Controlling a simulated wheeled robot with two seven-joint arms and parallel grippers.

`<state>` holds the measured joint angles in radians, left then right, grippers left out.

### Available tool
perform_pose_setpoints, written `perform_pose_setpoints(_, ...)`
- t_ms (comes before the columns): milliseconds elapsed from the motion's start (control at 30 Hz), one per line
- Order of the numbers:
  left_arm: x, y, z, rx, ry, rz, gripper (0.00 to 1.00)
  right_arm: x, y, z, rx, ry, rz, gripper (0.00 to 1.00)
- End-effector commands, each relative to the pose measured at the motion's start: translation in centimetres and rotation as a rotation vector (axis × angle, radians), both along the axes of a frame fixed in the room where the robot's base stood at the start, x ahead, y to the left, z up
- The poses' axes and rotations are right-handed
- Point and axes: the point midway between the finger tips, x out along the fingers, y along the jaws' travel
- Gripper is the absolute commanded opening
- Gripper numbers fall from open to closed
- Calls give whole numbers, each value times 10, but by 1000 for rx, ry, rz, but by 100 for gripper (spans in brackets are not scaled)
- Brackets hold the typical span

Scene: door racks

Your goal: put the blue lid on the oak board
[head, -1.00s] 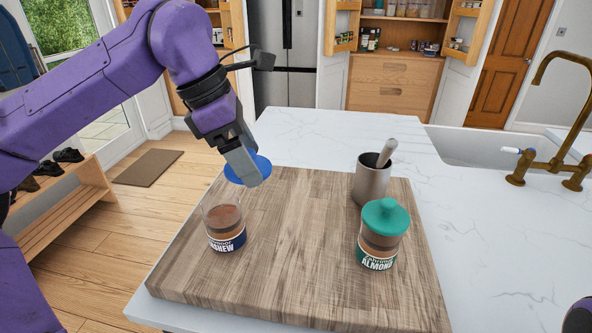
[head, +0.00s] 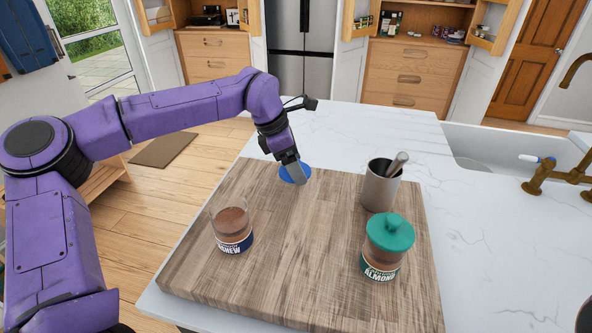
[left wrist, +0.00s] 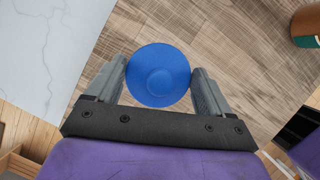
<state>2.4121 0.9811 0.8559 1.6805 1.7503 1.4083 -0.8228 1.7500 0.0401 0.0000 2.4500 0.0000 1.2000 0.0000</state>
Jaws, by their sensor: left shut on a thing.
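The blue lid (head: 295,172) is held between the fingers of my left gripper (head: 294,177), near the back edge of the oak board (head: 300,235). In the left wrist view the round lid (left wrist: 158,75) sits between both fingertips, with the board's wood grain behind it. I cannot tell whether the lid touches the board. The cashew jar (head: 232,230) stands open, without a lid, on the left part of the board. My right gripper is not in view.
The almond jar (head: 387,247) with a teal lid stands on the board's right. A grey metal cup (head: 381,186) with a pestle-like handle stands behind it. The middle of the board is clear. White countertop (head: 360,130) surrounds it, with a sink at the right.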

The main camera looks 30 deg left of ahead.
Motion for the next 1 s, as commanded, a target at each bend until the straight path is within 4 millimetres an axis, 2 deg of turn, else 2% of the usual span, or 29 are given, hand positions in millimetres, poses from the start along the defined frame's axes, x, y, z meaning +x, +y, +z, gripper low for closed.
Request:
perform_pose_setpoints(67, 8, 2, -11, 2, 5, 1, 53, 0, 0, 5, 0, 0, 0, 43)
perform_pose_setpoints(200, 7, 1, -35, 0, 4, 0, 53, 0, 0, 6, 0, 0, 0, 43)
perform_pose_setpoints(600, 7, 1, -43, 0, 1, 0, 53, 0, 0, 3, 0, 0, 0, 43)
perform_pose_setpoints(633, 7, 1, -43, 0, 1, 0, 85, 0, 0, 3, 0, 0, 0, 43)
perform_pose_setpoints(667, 7, 1, -43, 0, 1, 0, 94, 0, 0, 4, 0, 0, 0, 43)
perform_pose_setpoints(700, 7, 1, -43, 0, 1, 0, 100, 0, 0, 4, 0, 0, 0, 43)
perform_pose_setpoints(867, 7, 1, -43, 0, 1, 0, 100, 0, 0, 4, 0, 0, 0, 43)
perform_pose_setpoints(1000, 6, 2, -34, 0, 0, 1, 100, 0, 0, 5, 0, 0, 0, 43)
